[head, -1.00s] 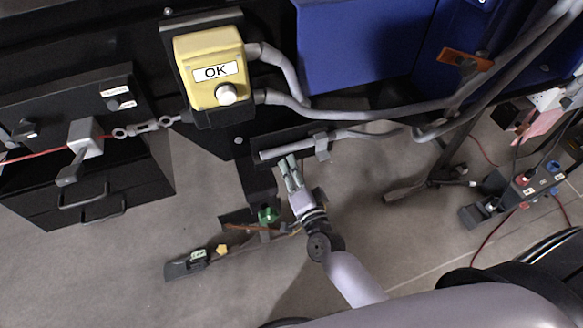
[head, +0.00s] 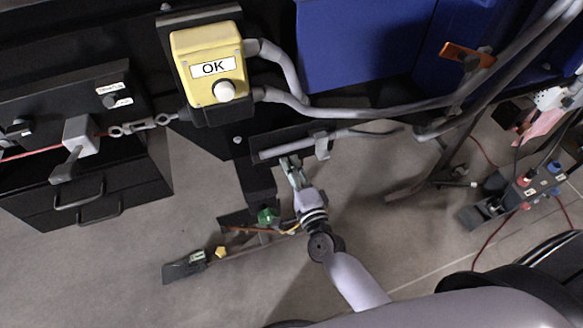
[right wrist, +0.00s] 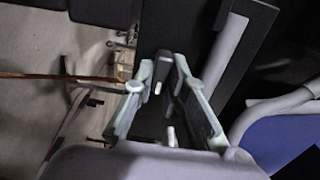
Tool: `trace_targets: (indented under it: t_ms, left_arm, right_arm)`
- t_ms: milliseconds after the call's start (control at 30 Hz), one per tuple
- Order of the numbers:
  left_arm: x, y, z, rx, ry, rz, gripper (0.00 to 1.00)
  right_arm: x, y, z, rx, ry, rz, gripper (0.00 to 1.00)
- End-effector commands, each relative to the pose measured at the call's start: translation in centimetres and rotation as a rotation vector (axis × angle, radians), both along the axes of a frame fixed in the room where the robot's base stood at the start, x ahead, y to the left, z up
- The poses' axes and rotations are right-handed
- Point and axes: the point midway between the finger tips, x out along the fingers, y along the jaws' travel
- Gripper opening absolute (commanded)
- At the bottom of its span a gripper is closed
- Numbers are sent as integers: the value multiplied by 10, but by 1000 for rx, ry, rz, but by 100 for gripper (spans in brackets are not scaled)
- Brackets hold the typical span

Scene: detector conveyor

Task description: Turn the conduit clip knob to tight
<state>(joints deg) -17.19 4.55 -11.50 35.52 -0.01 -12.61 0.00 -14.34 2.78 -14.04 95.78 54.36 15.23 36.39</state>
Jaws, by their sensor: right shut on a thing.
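The grey conduit (head: 283,150) runs along the underside of the black frame, with a grey clip (head: 321,146) around it. My right gripper (head: 290,162) reaches up from below to just under the conduit's left part, left of the clip. In the right wrist view its two pale green fingers (right wrist: 165,62) stand on either side of a small dark piece with a light mark (right wrist: 158,87), which I take as the knob. The fingers are shut on it. In the head view the fingers hide the knob, so its setting cannot be read. My left gripper is not in view.
A yellow box labelled OK (head: 207,75) with a white button sits above. A blue panel (head: 352,45) is at upper right. A black post with a green part (head: 267,216) stands close left of my right gripper. Open floor (head: 400,250) lies to the lower right.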

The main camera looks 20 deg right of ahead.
Motion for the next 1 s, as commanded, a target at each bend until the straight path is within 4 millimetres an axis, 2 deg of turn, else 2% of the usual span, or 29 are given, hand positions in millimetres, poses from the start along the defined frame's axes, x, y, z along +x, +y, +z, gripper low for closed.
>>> trace_targets:
  t_ms: [367,400,667,1000]
  left_arm:
    - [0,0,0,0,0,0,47]
    - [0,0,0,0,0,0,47]
    - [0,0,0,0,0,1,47]
    - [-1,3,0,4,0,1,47]
  right_arm:
    - [0,0,-1,8,2,0,0]
    - [0,0,-1,8,2,0,16]
    - [0,0,-1,6,1,0,33]
    - [-3,0,-1,4,2,0,33]
